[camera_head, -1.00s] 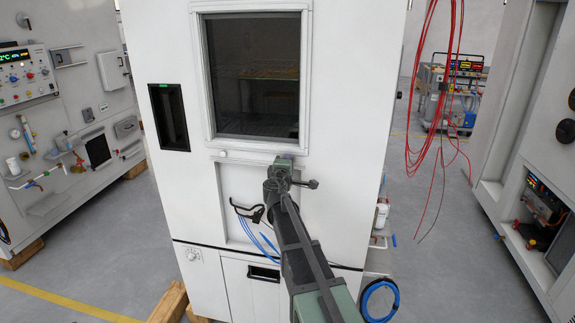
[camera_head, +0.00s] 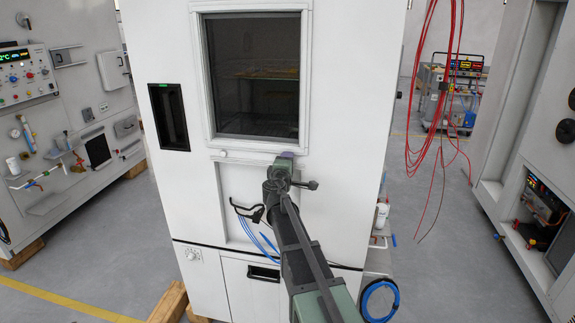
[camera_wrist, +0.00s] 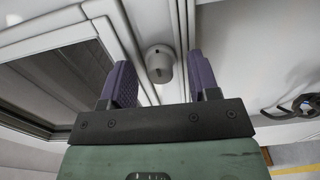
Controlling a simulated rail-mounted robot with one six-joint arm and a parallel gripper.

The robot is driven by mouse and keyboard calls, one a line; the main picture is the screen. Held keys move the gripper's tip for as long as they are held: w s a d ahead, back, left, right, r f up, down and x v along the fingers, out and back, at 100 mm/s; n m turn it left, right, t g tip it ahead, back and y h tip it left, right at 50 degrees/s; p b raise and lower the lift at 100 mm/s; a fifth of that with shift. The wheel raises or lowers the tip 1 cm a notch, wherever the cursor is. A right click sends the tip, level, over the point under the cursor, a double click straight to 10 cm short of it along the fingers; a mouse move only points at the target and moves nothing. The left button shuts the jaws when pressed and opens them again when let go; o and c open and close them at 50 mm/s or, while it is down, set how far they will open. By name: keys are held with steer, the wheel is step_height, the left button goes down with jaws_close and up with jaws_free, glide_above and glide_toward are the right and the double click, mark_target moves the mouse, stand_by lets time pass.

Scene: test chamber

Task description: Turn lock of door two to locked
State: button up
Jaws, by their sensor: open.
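A small round white lock knob (camera_wrist: 160,64) with a dark spot on its face sits beside the window frame in the wrist view. My gripper (camera_wrist: 159,78) has its two purple fingers spread, one on each side of the knob in that view, with nothing held. Whether the fingers touch the knob cannot be told. In the head view, my gripper (camera_head: 287,156) is at the door's lower window edge, right of centre, and hides the knob there. Another small white knob (camera_head: 222,153) shows further left below the window. No door number is readable.
Red cables (camera_head: 440,110) hang at right. Equipment cabinets stand on both sides.

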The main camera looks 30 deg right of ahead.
steer(key=v, duration=1)
steer(key=shift+s+a, duration=0.15)
